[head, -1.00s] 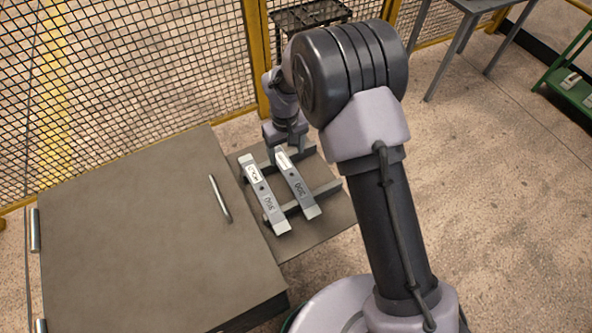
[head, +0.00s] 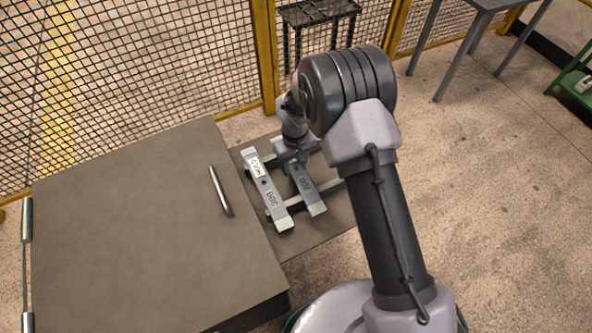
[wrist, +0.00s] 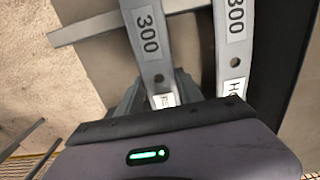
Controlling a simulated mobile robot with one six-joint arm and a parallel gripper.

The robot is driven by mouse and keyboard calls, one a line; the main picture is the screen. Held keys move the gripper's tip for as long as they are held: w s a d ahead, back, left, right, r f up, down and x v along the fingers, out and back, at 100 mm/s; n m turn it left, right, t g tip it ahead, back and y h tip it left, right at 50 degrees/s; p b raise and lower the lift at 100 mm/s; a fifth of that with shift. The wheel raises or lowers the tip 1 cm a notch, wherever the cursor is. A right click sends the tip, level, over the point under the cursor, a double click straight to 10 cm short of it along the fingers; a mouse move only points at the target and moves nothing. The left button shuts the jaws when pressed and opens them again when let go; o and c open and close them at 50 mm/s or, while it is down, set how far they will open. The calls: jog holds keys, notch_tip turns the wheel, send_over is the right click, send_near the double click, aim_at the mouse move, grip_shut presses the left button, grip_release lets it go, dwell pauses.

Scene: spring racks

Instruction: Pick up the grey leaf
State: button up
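Two grey leaves lie side by side on two cross bars. The left, lighter leaf (head: 269,193) bears a white "HOLD" label and shows at the right in the wrist view (wrist: 234,62). The right, darker grey leaf (head: 307,189) is marked 300; in the wrist view it is the left one (wrist: 151,48). My gripper (wrist: 160,92) is down at the far end of this darker leaf, with a finger on either side of it. The fingertips are hidden, so I cannot tell whether they press on it. The leaf's far end is covered by my gripper.
A mesh fence (head: 130,80) with a yellow post (head: 265,55) and a dark stand (head: 320,14) are behind. Open floor (head: 490,200) lies to the right.

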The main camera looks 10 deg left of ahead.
grip_shut()
jog(key=shift+r, duration=0.1)
